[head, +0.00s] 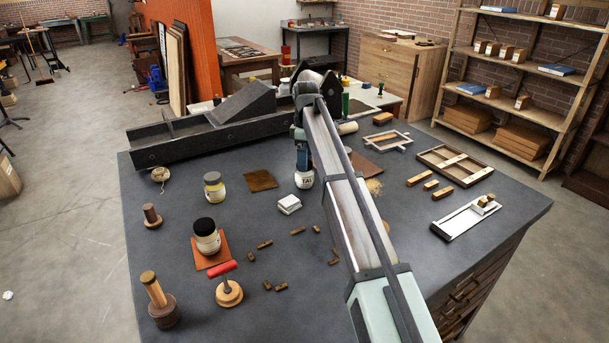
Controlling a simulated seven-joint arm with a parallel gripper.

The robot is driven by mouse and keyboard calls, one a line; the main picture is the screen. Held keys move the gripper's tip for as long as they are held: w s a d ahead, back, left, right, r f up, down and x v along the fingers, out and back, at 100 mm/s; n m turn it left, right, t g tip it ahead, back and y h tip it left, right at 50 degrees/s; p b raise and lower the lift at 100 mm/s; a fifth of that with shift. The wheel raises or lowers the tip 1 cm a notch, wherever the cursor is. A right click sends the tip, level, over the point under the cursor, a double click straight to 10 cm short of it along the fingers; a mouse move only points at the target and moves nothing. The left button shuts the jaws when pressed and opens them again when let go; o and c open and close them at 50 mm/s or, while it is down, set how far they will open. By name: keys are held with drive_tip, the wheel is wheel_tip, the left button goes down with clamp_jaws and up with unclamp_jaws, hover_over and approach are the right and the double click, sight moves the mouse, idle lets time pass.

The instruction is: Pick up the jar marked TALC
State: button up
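The white jar (305,181) with dark letters that seem to read TAL stands upright on the dark worktop (250,299), near the middle of the head view. My gripper is directly over this jar, pointing down, and hides its top (303,166). My arm hides the jar's right side. I cannot tell whether the fingers are around the jar or just above it, or touching it. A jar with a yellowish label (213,188) stands to the left, and a black-topped jar (207,236) stands on a red-brown pad nearer the front.
A white block (289,204) lies just in front of the marked jar, and a brown plate (261,181) lies to its left. A large dark press bed (215,135) runs along the back. Several small brown pieces (298,231) are scattered in front.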

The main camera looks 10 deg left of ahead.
sight(304, 174)
drive_tip(key=shift+a+f, duration=0.15)
drive_tip(key=shift+f, duration=2.55)
drive_tip(key=shift+c, duration=0.4)
drive_tip(key=c, duration=1.2)
